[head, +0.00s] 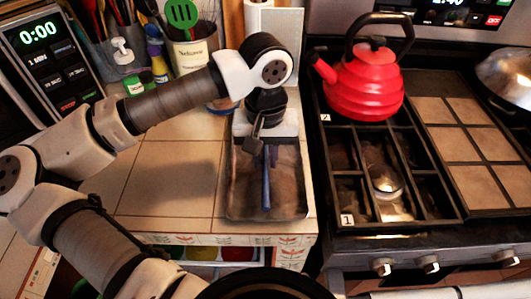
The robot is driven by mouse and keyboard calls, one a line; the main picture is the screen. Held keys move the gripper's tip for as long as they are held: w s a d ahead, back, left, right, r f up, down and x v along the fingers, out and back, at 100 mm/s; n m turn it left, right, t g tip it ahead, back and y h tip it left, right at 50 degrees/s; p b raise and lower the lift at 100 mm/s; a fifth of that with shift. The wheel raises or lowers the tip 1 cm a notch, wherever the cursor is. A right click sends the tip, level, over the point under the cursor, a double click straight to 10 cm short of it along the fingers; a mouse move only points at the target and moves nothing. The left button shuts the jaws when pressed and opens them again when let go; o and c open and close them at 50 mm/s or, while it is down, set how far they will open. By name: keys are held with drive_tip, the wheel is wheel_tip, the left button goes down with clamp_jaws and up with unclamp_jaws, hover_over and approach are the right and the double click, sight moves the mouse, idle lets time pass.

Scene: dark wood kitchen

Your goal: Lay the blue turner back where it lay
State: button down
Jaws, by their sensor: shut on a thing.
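The blue turner (266,184) shows as a narrow blue strip, running from below my gripper toward the front of the dark metal tray (236,206). My gripper (262,147) is over the back part of the tray and is shut on the turner. The fingertips are small and partly hidden by my wrist, so the exact grip point is unclear. I cannot tell whether the turner touches the tray floor or hangs just above it.
The red kettle (366,87) stands on the stove (440,215) to the right. Utensil crocks (194,52) and small bottles stand behind my arm. A microwave (45,60) is at the left. Tiled counter (165,185) left of the tray is clear.

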drive_tip(key=c, duration=1.2)
unclamp_jaws()
drive_tip(key=shift+c, duration=0.2)
wheel_tip(320, 180, up, 14)
drive_tip(key=b, duration=0.1)
drive_tip(key=shift+w, duration=0.25)
drive_tip(key=shift+f, duration=0.1)
